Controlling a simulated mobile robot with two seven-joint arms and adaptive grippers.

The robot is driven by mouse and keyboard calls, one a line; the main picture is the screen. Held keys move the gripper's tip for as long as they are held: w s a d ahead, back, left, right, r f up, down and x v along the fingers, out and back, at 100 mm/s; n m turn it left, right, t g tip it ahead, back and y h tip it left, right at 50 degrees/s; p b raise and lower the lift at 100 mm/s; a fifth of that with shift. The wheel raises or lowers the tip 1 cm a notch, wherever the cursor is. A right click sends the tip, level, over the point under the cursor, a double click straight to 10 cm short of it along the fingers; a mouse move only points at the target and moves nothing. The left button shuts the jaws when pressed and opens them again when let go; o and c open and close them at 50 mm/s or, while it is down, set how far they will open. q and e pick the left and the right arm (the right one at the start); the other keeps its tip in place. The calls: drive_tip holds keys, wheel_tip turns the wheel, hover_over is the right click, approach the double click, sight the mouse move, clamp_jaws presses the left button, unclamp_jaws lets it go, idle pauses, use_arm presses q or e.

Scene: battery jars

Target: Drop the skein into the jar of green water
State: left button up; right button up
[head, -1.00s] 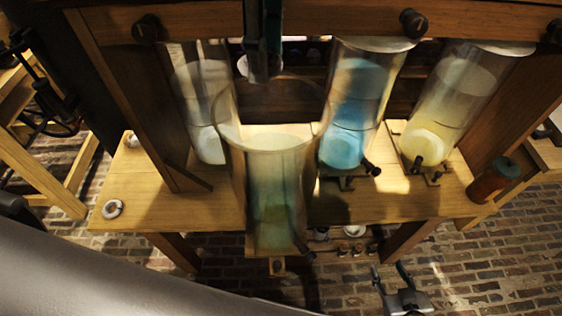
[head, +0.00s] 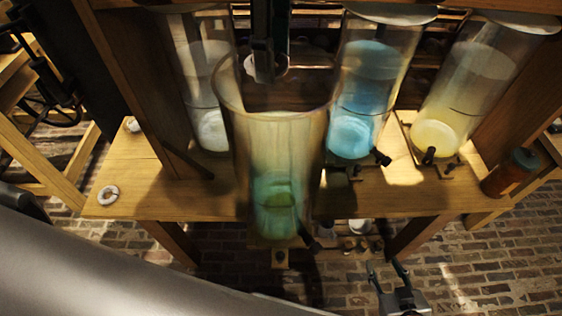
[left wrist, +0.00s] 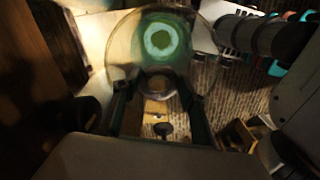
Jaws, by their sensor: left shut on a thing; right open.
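The jar of green water (head: 277,150) is a tall clear cylinder in the middle of the head view, with green liquid low inside. In the left wrist view its clear rim (left wrist: 112,35) and green water (left wrist: 137,42) show beyond my fingers. My left gripper (head: 266,72) is at the jar's mouth in the head view. Whether the skein is below the rim is hard to tell. My right gripper (head: 397,283) is open and empty at the lower right.
A blue-water jar (head: 362,95) and a yellow-water jar (head: 455,95) stand to the right, a pale jar (head: 208,90) to the left. A white ring (head: 108,195) lies on the wooden bench (head: 150,205). An amber jar (head: 510,172) stands at the right end.

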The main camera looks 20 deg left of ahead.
use_arm(q)
drive_tip(key=o, duration=1)
wheel_tip(320, 180, up, 12)
idle(0.4)
